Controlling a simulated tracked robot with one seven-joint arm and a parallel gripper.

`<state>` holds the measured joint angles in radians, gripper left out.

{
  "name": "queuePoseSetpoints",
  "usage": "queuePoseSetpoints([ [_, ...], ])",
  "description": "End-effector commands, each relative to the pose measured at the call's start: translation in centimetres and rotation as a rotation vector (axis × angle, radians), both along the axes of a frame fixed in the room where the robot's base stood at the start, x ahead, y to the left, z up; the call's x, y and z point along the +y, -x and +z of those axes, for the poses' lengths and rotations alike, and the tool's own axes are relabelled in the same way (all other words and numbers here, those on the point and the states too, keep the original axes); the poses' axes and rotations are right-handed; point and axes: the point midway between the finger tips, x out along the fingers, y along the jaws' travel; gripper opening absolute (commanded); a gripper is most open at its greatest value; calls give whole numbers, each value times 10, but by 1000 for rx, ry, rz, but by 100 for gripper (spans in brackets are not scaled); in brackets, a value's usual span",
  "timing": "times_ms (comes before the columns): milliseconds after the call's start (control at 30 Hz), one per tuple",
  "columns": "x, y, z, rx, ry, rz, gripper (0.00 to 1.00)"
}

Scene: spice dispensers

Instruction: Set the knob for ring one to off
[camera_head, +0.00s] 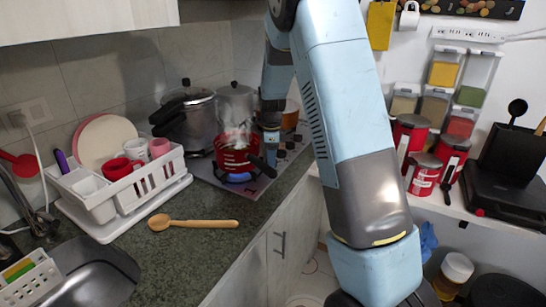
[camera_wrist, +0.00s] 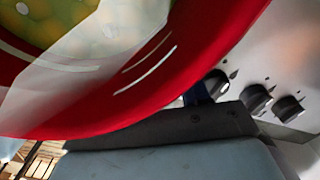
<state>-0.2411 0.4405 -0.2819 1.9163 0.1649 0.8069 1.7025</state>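The stove knobs show in the wrist view as a row of three dark knobs on a steel panel: a near-left knob (camera_wrist: 217,83), a middle knob (camera_wrist: 257,97) and a right knob (camera_wrist: 288,107). Their labels are not readable, so I cannot tell which belongs to ring one. A red pot (camera_head: 233,155) with steam above it stands on the stove (camera_head: 262,181), with a blue flame (camera_head: 235,178) under it. My gripper (camera_head: 270,148) is beside the pot, close to the knob strip. Its fingers are mostly hidden, and whether they are open cannot be told.
The red pot's rim (camera_wrist: 165,70) fills much of the wrist view, very near my gripper. A wooden spoon (camera_head: 195,223) and a white dish rack (camera_head: 125,190) are on the left counter. Red tins (camera_head: 423,173) are on the right.

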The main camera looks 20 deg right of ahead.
Motion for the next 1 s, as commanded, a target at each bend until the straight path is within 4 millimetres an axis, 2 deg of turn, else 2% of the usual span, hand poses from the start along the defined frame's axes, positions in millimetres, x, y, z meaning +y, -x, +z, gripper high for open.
queuePoseSetpoints([
  [67, 0, 0, 0, 0, 0, 0, 38],
  [333, 0, 0, 0, -1, 0, 0, 12],
  [367, -9, 0, 0, -1, 0, -4, 11],
  [667, -1, -1, 1, -3, 2, 47, 11],
  [1000, -1, -1, 1, -3, 0, 275, 10],
])
